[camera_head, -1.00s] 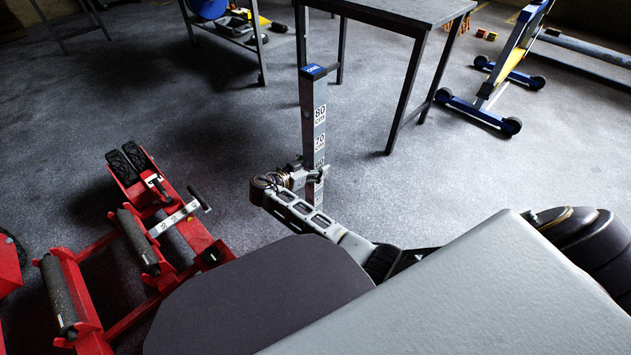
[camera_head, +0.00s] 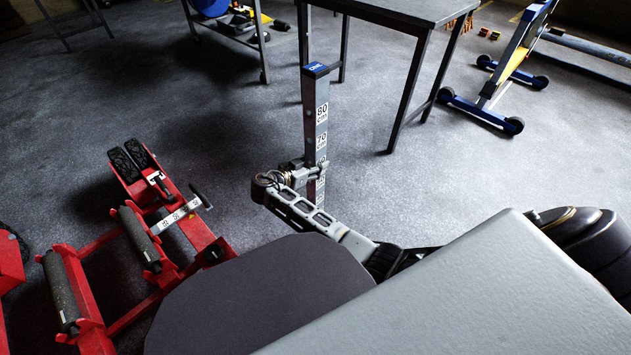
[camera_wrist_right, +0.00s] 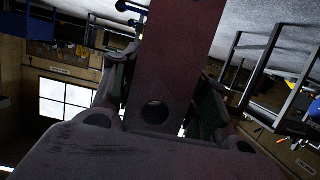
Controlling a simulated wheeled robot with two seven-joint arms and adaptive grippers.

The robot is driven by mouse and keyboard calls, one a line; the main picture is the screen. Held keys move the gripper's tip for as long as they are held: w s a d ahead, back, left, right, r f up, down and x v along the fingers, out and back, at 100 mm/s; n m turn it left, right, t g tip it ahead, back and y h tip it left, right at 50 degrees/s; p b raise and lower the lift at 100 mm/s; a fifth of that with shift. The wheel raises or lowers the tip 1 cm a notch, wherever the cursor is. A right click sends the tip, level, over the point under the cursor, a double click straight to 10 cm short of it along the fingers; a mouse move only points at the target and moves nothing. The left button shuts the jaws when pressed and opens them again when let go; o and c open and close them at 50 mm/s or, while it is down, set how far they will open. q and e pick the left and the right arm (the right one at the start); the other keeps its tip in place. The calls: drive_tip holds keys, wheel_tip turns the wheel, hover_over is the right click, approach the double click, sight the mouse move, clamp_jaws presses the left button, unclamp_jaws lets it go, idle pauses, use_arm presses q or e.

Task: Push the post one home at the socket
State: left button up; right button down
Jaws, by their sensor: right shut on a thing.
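The post (camera_head: 314,112) is a tall grey bar with a blue cap and white height labels such as 80 and 70. It stands about upright in the middle of the head view. My right gripper (camera_head: 312,173) is shut on its lower part and covers some labels. In the right wrist view the post (camera_wrist_right: 182,55) is a dark, reddish flat face with a round hole, between the fingers of my right gripper (camera_wrist_right: 168,105). The post's lower end is hard to make out behind my arm. I cannot identify the socket. My left gripper is not in view.
A dark table (camera_head: 410,12) stands behind the post. A blue and yellow stand (camera_head: 500,85) is at back right. Grey floor between them is open.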

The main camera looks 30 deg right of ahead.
drive_tip(key=shift+w+r, duration=0.2)
drive_tip(key=shift+r, duration=0.05)
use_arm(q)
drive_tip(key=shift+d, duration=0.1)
